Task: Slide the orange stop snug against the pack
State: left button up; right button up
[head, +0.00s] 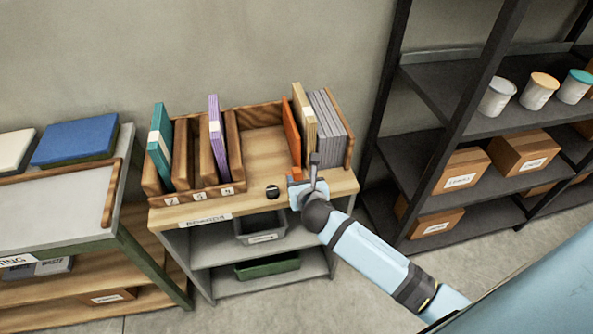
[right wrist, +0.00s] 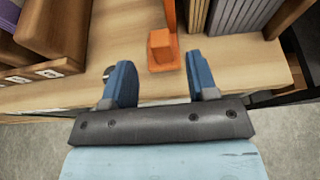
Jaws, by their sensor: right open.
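The orange stop (head: 291,136) stands upright at the right part of the wooden rack, to the left of the pack. In the right wrist view the stop (right wrist: 161,50) shows a thin upright plate with a small block at its foot. The pack is a tan volume (head: 304,118) and several grey ones (head: 326,122) against the rack's right end; the grey ones also show in the right wrist view (right wrist: 235,14).
Wooden dividers hold a teal book (head: 160,146) and a purple book (head: 217,135) at the left. A small black object (head: 272,191) lies on the counter (head: 245,203). A dark shelf (head: 437,136) with boxes stands right. The rack's middle is empty.

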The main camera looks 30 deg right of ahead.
aim_at(297, 172)
jog(key=x, duration=0.6)
jog(key=shift+w+f, duration=0.1)
jog(key=shift+w, duration=0.25)
